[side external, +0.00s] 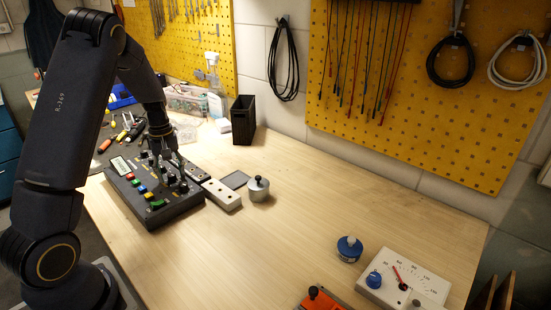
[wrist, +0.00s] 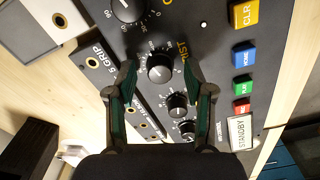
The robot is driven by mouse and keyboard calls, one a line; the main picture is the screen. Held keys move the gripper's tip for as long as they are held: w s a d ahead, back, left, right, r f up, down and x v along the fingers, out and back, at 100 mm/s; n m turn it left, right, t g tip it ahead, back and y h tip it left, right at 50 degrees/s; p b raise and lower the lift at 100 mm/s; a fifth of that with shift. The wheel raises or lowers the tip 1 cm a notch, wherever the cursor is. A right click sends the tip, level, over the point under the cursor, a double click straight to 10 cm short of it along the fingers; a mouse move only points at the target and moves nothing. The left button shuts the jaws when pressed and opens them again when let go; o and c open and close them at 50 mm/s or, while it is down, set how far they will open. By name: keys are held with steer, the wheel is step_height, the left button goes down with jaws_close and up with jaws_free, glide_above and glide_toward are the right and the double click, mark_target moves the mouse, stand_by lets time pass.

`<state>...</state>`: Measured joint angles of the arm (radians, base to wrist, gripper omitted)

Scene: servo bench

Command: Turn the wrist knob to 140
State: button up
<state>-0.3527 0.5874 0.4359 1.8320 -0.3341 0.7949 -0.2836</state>
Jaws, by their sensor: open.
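The black control box (side external: 157,213) sits at the left of the bench, with knobs, coloured buttons and a small display. In the wrist view, a round black knob with a grey cap (wrist: 160,68) stands beside yellow lettering ending in "IST", partly hidden by a finger. I take it as the wrist knob; its pointer setting is too small to read. My gripper (wrist: 160,78) is open, with one finger on each side of this knob and visible gaps between. In the side view my gripper (side external: 166,160) is over the box, hiding some knobs.
A larger knob (wrist: 128,8) and two smaller knobs (wrist: 178,104) (wrist: 187,128) are close by. Coloured buttons (wrist: 243,58) and a STANDBY display (wrist: 242,132) line the box. A grey lidded pot (side external: 259,190) stands to the right. The bench middle is clear.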

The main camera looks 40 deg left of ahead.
mark_target(173, 174)
step_height(173, 174, up, 12)
stand_by(0.4)
steer(key=s+d+r+m+t, duration=0.25)
steer(key=d+r, duration=0.35)
steer(key=d, duration=0.3)
steer(key=s+d+r+m+t, duration=0.1)
steer(key=d+r+m+t, duration=0.1)
steer(key=d+r+m, duration=0.5)
steer(key=s+d+f+m+t, duration=0.1)
steer(key=s+d+f+m, duration=0.3)
steer(key=s+d+f, duration=0.2)
steer(key=s+d, duration=0.2)
steer(key=d, duration=0.2)
steer(key=shift+s+d+m, duration=0.2)
steer(key=shift+s+m, duration=0.15)
steer(key=shift+s, duration=0.05)
